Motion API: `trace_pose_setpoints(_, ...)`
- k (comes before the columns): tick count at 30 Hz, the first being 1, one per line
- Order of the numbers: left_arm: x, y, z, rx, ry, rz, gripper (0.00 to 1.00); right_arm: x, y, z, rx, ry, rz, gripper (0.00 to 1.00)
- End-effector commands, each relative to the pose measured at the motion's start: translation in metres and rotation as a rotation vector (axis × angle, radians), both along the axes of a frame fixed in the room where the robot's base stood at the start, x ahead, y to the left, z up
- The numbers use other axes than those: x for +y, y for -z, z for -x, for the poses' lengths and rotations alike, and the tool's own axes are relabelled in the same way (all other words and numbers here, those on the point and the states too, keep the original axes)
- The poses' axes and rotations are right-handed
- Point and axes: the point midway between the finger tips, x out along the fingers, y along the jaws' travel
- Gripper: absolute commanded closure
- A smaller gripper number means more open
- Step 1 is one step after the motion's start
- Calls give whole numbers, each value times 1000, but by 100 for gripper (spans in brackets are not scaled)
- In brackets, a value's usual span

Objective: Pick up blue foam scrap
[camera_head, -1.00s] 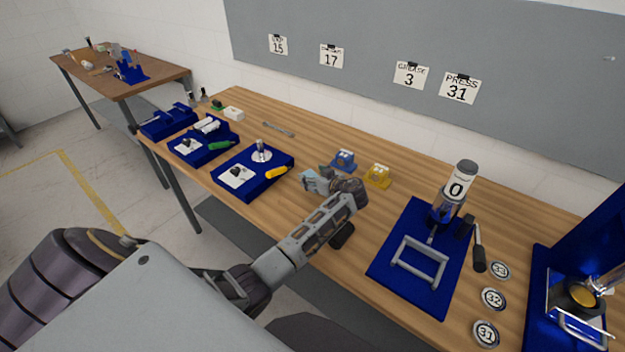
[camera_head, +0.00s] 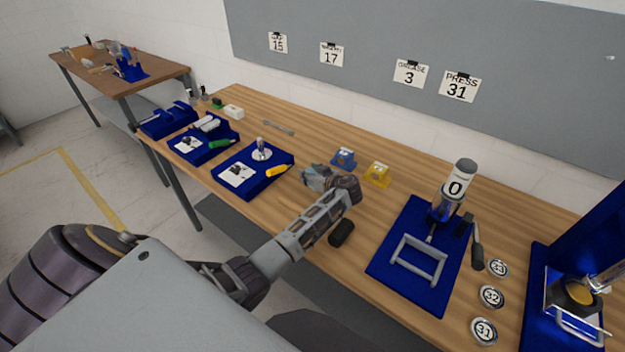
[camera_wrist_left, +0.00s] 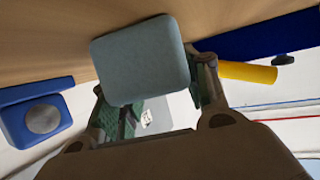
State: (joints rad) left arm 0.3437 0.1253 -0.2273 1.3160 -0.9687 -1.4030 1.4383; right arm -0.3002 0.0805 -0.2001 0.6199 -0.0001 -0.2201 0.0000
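The blue foam scrap is a pale blue-grey block with rounded corners, seen large in the left wrist view (camera_wrist_left: 142,58). My left gripper (camera_wrist_left: 150,95) has one finger at each side of the block, with no clear gap, so it looks shut on it. In the head view, my left gripper (camera_head: 312,178) is over the middle of the wooden bench, left of the small blue and yellow blocks. The foam cannot be told apart from the gripper there, nor can I tell whether it touches the bench. My right gripper is not in view.
A blue tray with a yellow-handled tool (camera_head: 277,172) lies left of the gripper. A small blue block (camera_head: 344,159) and a yellow block (camera_head: 378,174) stand close right. A black object (camera_head: 341,233) lies near the front edge. The press on its blue base (camera_head: 410,285) stands right.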

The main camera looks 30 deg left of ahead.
Motion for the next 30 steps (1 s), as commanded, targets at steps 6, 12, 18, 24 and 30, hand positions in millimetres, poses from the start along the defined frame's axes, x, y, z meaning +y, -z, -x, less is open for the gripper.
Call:
trace_pose_setpoints(6,0,0,0,0,0,0,68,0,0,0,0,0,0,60)
trace_pose_setpoints(12,0,0,0,0,0,0,68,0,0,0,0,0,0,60)
trace_pose_setpoints(18,0,-7,0,-2,-1,1,68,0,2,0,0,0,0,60)
trace_pose_setpoints(24,-1,-25,0,-3,1,1,68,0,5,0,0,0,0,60)
trace_pose_setpoints(30,0,-53,-1,-5,-1,2,68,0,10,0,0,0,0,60)
